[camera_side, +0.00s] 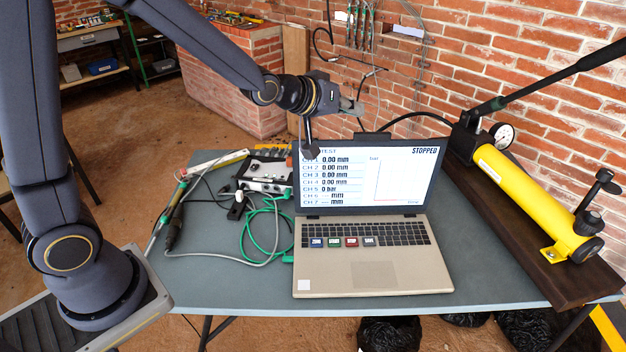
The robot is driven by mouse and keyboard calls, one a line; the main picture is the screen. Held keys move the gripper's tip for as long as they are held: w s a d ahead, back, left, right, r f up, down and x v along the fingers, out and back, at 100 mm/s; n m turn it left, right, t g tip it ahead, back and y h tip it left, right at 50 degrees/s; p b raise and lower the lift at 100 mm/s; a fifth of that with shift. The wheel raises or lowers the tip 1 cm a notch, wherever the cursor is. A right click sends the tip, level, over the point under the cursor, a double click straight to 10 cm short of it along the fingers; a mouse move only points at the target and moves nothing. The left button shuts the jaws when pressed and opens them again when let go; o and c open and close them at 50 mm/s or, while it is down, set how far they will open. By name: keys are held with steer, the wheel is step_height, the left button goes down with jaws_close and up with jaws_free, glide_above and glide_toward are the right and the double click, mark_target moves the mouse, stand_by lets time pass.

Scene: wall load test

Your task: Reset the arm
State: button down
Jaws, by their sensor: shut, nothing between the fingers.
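My arm reaches in from the upper left, and my gripper (353,107) is above and behind the laptop (373,268), in front of the brick wall. The gripper points to the right, is small in this view, and looks shut and empty. It appears clear of the laptop. A dark part hangs below the wrist and overlaps the screen's upper left corner; I cannot tell if it touches. The screen reads "STOPPED", with several channels at 0.00 mm.
A yellow hand pump (530,200) with a long black lever and a gauge (502,135) stands on a dark board at the right. Green and grey cables (262,225) and a grey device (265,172) lie left of the laptop. The table's (200,285) front left is clear.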

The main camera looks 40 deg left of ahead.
steer(key=s+a+r+m+y, duration=0.1)
steer(key=s+a+r, duration=0.1)
steer(key=s+r, duration=0.45)
steer(key=s+a+r+y, duration=0.1)
steer(key=s+a+r, duration=0.25)
steer(key=s, duration=0.55)
steer(key=s+f+m+g, duration=0.1)
steer(key=s+f+g, duration=0.2)
steer(key=s, duration=0.4)
steer(key=s+f+m+g, duration=0.2)
steer(key=s+f+g, duration=0.2)
steer(key=s, duration=0.4)
steer(key=shift+a+f, duration=0.35)
steer(key=shift+a, duration=0.1)
